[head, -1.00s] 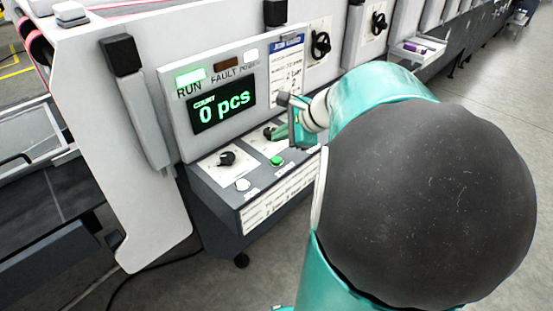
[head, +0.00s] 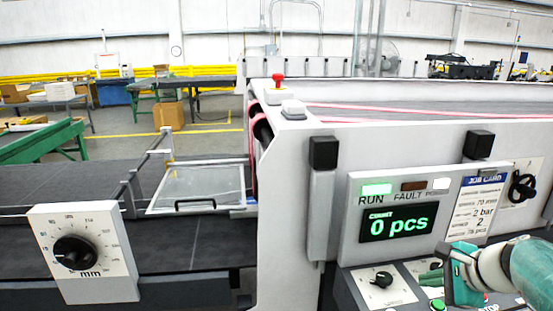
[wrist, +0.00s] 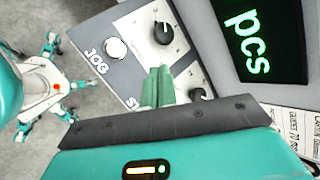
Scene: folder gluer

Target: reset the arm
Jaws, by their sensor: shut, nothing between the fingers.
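My gripper (head: 442,278) is in front of the right part of the control panel, below the job card. In the wrist view its two green fingers (wrist: 158,87) are closed together and empty. They appear over the sloped panel with the knobs, between a black knob (wrist: 164,33) and another partly hidden one. I cannot tell whether they touch the panel. My teal arm enters the head view from the right edge.
The display (head: 398,224) reads 0 pcs and the RUN lamp (head: 377,189) is lit green. A white JOG button (wrist: 115,48) and black knob (head: 380,280) are nearby. A red mushroom button (head: 278,79) stands on the machine. A large mm dial (head: 75,252) is at left.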

